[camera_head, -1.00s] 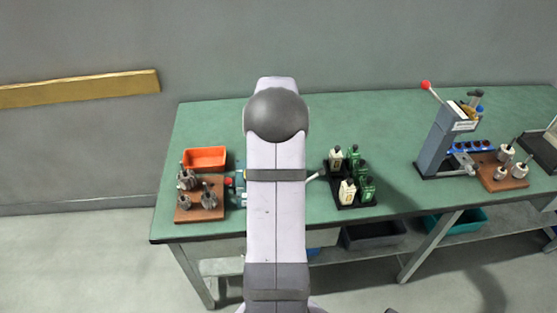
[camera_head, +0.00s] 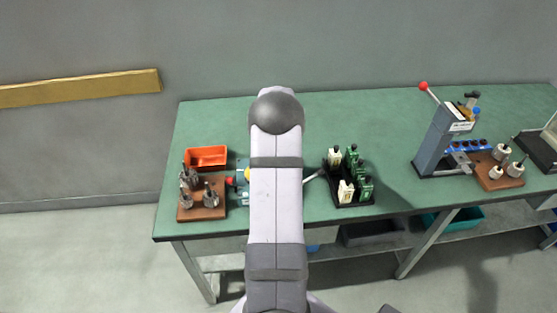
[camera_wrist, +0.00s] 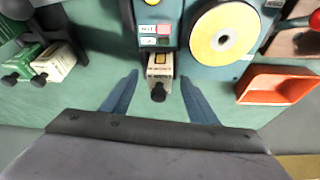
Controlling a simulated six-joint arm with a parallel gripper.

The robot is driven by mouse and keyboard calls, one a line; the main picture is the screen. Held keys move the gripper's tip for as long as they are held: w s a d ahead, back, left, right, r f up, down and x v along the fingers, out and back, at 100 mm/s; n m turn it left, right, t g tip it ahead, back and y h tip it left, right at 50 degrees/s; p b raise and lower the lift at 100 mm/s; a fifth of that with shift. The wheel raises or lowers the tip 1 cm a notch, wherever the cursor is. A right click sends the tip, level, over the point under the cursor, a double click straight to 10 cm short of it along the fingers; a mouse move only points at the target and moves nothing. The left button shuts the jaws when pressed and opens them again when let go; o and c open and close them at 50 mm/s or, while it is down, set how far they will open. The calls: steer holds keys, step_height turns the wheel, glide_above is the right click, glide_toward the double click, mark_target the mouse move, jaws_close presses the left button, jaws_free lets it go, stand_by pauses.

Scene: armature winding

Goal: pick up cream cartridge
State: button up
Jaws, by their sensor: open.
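A cream cartridge (camera_wrist: 160,66) with a black knob sits against the front of a blue-grey machine (camera_wrist: 181,62) in the wrist view. My gripper (camera_wrist: 159,77) is open, with one blue finger on each side of this cartridge and visible gaps between. Another cream cartridge (camera_wrist: 53,62) lies at the left of the wrist view, beside green ones. In the head view, cream cartridges (camera_head: 346,191) and green cartridges (camera_head: 365,188) stand in a black rack (camera_head: 357,202) right of my arm. My arm hides my gripper and most of the machine there.
An orange bin (camera_head: 206,153) and a brown board (camera_head: 203,212) with several metal parts are left of the machine. A grey lever press (camera_head: 444,140) stands at the right. The green bench (camera_head: 230,120) is clear toward the back.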

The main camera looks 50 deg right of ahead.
steer(key=c, duration=1.3)
steer(key=shift+r, duration=0.15)
